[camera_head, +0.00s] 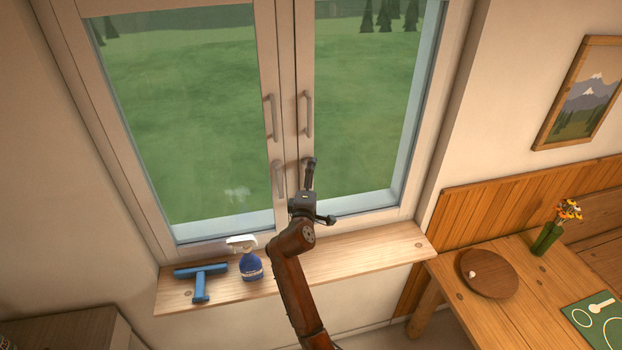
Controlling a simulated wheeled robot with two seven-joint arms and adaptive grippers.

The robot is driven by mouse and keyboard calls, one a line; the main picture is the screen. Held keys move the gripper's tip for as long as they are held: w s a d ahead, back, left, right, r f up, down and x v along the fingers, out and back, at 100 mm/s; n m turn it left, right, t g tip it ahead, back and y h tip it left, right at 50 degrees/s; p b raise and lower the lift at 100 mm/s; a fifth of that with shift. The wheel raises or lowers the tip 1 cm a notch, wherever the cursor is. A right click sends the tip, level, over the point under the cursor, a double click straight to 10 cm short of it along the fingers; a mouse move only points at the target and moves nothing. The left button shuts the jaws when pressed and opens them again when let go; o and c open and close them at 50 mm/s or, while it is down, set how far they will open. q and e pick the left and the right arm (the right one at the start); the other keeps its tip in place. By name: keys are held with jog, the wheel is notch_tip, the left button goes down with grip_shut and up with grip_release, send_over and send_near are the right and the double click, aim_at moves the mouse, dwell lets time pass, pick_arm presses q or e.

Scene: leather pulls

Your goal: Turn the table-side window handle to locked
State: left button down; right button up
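The double window has two sashes; the table-side one is the right sash (365,110). Its handle (305,161) shows only in part, as a small light grey piece at the frame, with the rest hidden behind my gripper. My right gripper (321,190) is in front of the lower part of this sash. One dark finger points up over the handle and the other points out to the right, so it looks open. I cannot tell whether the upper finger touches the handle. The left sash's handle (279,179) hangs down. My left gripper is not in view.
Grey pull bars stand above the handles on the left (270,117) and right (307,114) sashes. A blue squeegee (203,280) and a blue spray bottle (251,266) occupy the wooden sill (370,252). A table (480,310) with a round board (489,274) stands right.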

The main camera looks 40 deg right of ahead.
jog(key=o, duration=1.4)
jog(key=shift+o, duration=0.2)
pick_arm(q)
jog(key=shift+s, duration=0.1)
pick_arm(e)
jog(key=shift+s+a, duration=0.1)
jog(key=shift+a, duration=0.05)
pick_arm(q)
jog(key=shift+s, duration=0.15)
pick_arm(e)
jog(key=v, duration=0.7)
jog(key=shift+s, duration=0.15)
